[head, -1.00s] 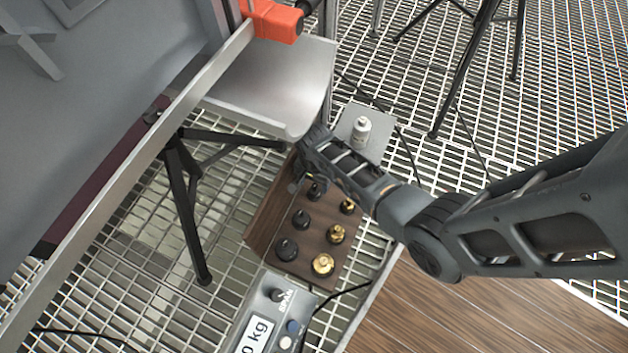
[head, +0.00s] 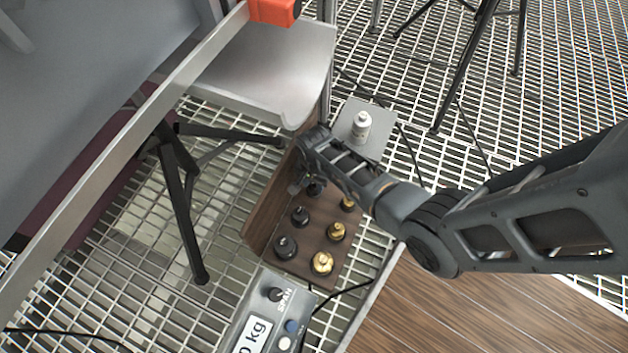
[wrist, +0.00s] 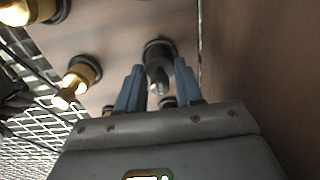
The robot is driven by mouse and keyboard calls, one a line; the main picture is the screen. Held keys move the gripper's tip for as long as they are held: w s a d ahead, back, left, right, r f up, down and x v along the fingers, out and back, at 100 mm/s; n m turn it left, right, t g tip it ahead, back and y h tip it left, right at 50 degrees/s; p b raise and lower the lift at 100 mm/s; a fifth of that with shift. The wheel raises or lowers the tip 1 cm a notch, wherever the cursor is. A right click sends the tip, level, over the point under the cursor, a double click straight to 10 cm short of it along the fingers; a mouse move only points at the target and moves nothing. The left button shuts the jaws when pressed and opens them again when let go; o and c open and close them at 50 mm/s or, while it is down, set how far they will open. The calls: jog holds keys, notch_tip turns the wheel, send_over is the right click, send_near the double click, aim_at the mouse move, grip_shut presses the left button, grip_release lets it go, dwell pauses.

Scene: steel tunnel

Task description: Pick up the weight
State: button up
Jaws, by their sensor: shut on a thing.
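Black and brass knobbed weights stand in rows on a brown wooden block, whose bare face (head: 270,205) shows in the head view. Black weights (head: 285,247) are on the left and brass ones (head: 322,263) on the right. My gripper (head: 296,187) reaches down at the far end of the black row, partly hidden by my arm. In the wrist view, my gripper's blue fingers (wrist: 158,75) are shut on a dark weight (wrist: 160,62), one finger on each side of its knob. Whether it has left the wood I cannot tell. A brass weight (wrist: 76,80) stands to the left.
A metal tray (head: 255,75) hangs close above the block's far end, with a slanting bar (head: 115,150) to its left. A white bottle (head: 361,126) stands on a grey plate beyond my wrist. A scale box (head: 262,318) sits in front of the block.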

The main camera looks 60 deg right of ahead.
grip_shut()
jog(key=shift+r, duration=0.15)
